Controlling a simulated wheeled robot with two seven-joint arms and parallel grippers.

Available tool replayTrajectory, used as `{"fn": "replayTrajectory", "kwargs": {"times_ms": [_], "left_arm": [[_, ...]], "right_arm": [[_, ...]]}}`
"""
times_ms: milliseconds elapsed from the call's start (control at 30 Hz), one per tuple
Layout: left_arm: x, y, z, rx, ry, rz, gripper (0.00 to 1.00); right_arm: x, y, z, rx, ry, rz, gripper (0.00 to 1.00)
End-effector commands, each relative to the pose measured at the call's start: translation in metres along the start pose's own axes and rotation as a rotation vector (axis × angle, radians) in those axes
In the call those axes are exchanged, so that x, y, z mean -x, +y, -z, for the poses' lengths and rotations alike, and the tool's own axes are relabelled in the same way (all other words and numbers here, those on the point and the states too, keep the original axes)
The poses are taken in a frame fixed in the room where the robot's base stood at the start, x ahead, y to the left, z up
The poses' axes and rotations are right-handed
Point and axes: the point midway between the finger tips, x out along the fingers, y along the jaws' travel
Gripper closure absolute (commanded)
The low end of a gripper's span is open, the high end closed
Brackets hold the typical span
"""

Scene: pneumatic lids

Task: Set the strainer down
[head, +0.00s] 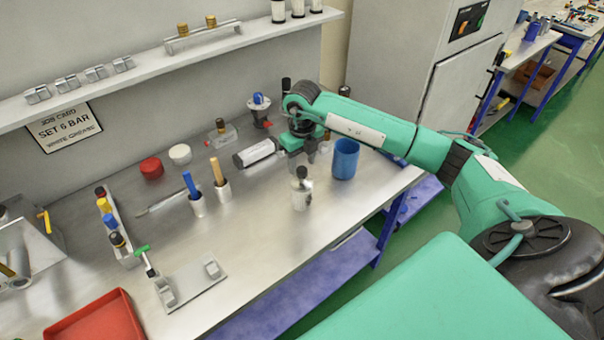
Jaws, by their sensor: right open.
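My right gripper (301,164) hangs over the back right of the steel workbench (240,255), its fingers pointing down and apart. I see nothing clearly held between them. A pale metal canister with a dark knob (301,192) stands upright on the bench, just in front of the fingers. A silver cylinder with a black end (256,152) lies to the left of the gripper. I cannot tell for sure which thing is the strainer; the wrist partly hides the spot behind the fingers. My left gripper is out of view.
A blue cup (345,159) stands close to the right of the gripper. A blue-topped fitting (259,110) stands behind. Two white holders with a blue and a wooden handle (222,187) stand to the left. A red tray (98,320) is at front left.

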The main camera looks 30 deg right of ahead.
Motion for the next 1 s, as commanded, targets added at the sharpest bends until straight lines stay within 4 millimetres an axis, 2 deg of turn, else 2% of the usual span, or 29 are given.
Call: {"fn": "replayTrajectory", "kwargs": {"times_ms": [33,200,400,567,1000], "left_arm": [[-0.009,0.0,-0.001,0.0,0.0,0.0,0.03],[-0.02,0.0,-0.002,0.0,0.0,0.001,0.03],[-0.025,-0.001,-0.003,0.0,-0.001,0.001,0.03],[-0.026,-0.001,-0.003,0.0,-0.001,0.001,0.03],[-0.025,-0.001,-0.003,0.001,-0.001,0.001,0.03]], "right_arm": [[0.009,-0.001,-0.001,0.001,-0.007,0.002,0.51],[0.044,-0.001,0.0,0.001,-0.004,0.002,0.51],[0.068,0.0,0.0,0.0,-0.002,0.001,0.51],[0.074,0.0,0.0,0.0,0.0,0.0,0.51],[0.074,0.0,0.0,0.0,0.0,0.0,0.51]]}}
